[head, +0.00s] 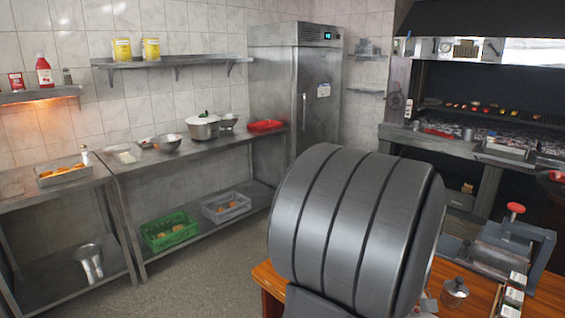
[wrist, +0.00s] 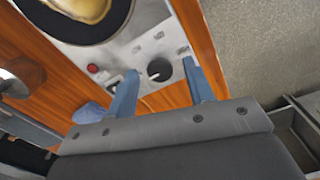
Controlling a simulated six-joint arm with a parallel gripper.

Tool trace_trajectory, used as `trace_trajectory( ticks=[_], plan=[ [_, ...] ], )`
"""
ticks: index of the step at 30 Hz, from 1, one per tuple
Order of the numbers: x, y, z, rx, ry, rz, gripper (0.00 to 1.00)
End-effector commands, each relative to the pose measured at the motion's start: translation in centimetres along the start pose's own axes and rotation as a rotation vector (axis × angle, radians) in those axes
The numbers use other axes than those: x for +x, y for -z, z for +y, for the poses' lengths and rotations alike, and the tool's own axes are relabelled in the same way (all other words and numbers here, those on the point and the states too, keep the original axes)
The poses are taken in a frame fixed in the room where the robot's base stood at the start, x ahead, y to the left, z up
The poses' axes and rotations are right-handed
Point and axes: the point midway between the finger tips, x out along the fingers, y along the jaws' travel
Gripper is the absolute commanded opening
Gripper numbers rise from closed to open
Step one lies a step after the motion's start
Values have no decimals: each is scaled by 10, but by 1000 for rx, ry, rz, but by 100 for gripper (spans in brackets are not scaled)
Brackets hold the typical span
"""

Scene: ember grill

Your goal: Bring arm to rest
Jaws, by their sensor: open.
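My gripper (wrist: 158,84) shows only in the wrist view. Its two blue fingers stand well apart, with nothing held between them. Beyond the fingertips lies a steel panel (wrist: 137,52) with a black knob (wrist: 160,69) and a red button (wrist: 92,68), set on a wooden worktop (wrist: 192,22). I cannot tell how far the fingertips are from the panel. In the head view a large dark grey ribbed part of my arm fills the lower middle, and the gripper is not visible there.
A dark round pan with something yellowish (wrist: 82,8) sits at the panel's upper left. In the head view, a wooden counter (head: 548,298) carries a press with a red knob (head: 515,208) and a small jar (head: 455,290). Open floor (head: 225,265) lies left of my arm.

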Motion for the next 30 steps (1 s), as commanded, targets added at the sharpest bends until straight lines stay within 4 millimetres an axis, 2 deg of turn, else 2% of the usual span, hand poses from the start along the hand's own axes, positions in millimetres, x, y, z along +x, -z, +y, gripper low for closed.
trace_trajectory(
  ticks=[15,30],
  plan=[
    [0,0,0,366,0,0,48],
    [0,0,0,426,0,0,50]
  ],
)
